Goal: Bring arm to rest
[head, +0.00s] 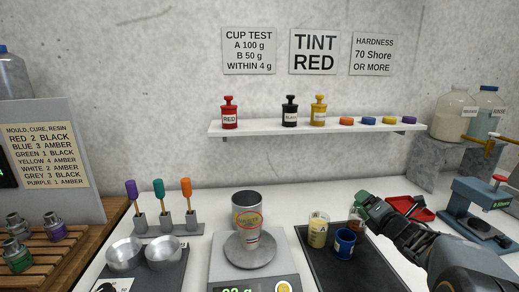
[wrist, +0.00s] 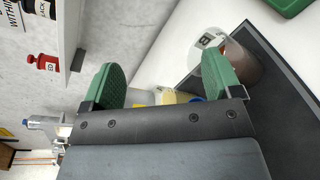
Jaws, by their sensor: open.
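My gripper (head: 364,204), with green finger pads, is at the right over the back of the dark tray (head: 372,270). In the wrist view my gripper (wrist: 163,82) is open, with nothing held between its fingers. A cup with brownish contents and a label B (wrist: 242,60) stands behind the right finger, partly hidden by it. In the head view this cup (head: 355,222) shows right beside the fingers; I cannot tell if they touch. A cup of pale yellow liquid (head: 318,232) and a blue cup (head: 344,244) stand on the tray nearby.
A red tray (head: 410,208) and a blue-grey press (head: 482,208) are at the right. A white shelf (head: 270,129) holds bottles above.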

